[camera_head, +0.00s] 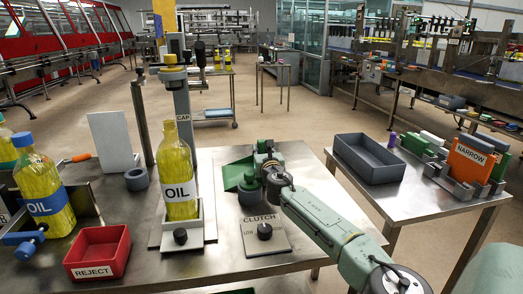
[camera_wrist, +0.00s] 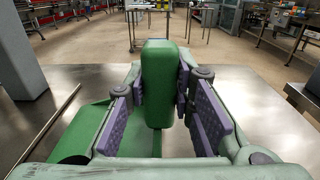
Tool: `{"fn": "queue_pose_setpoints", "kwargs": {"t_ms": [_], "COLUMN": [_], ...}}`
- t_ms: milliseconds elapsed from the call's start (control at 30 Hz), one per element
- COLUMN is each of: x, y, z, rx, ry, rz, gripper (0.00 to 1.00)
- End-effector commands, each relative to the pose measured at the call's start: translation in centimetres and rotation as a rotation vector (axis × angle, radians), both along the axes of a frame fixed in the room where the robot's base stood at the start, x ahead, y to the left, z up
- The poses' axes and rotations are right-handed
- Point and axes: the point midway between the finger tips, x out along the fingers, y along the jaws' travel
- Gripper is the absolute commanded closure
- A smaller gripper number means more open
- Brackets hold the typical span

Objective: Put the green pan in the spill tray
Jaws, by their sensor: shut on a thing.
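The green pan (camera_head: 236,175) is at the back of the near steel table, left of my gripper (camera_head: 262,163). In the wrist view the pan's thick green handle (camera_wrist: 160,65) stands up between the purple finger pads of my gripper (camera_wrist: 165,95), which is shut on it. The pan's flat green part (camera_wrist: 95,120) spreads to the left, partly behind the fingers. I cannot tell whether it touches the table. A dark grey open tray (camera_head: 386,176), likely the spill tray, sits on the right-hand table and looks empty.
A yellow OIL bottle (camera_head: 179,165) stands in a holder left of the pan. The CLUTCH knob plate (camera_head: 264,236) lies in front of it. A red REJECT bin (camera_head: 97,270) is at the front left. A NARROW block rack (camera_head: 466,180) stands right of the tray. A gap separates the tables.

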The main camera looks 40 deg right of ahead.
Motion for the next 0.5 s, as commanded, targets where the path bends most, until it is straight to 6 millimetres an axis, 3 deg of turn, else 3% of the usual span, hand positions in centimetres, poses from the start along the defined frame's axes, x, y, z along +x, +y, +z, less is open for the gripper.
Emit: {"fn": "queue_pose_setpoints", "kwargs": {"t_ms": [167,200,500], "x": [0.00,-0.01,-0.01], "y": [0.00,-0.01,-0.01], "z": [-0.35,-0.29,-0.27], "rx": [0.001,0.001,0.001], "ry": [-0.001,0.000,0.001], "rz": [0.000,0.000,0.000], "gripper": [1.00,0.75,0.58]}}
